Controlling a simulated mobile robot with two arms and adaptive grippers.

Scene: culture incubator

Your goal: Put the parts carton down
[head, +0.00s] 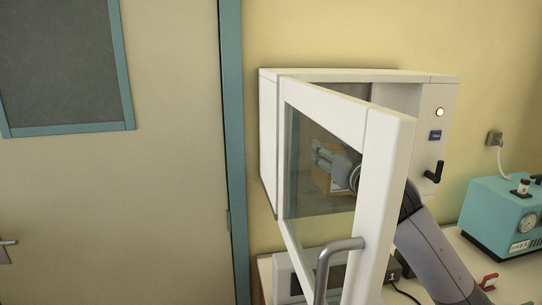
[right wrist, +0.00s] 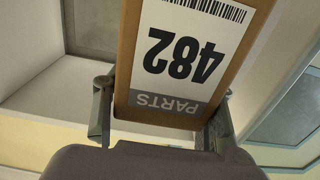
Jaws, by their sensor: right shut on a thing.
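The parts carton is a brown box with a white label reading "PARTS" and "482" under a barcode. It fills the upper middle of the right wrist view (right wrist: 185,60), its label upside down there. In the head view the carton (head: 322,183) shows dimly through the door glass, inside the white incubator (head: 268,140). My right gripper (head: 325,158) is shut on the carton, with a finger on either side of it in the right wrist view (right wrist: 162,118). The carton's underside is hidden, so I cannot tell whether it touches a surface. My left gripper is out of view.
The incubator's glazed door (head: 378,175) stands open towards me, with a grey handle (head: 337,258). My right arm reaches in behind it. A teal device with a gauge (head: 505,215) stands at the right. A grey-white box (head: 285,280) sits below the incubator.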

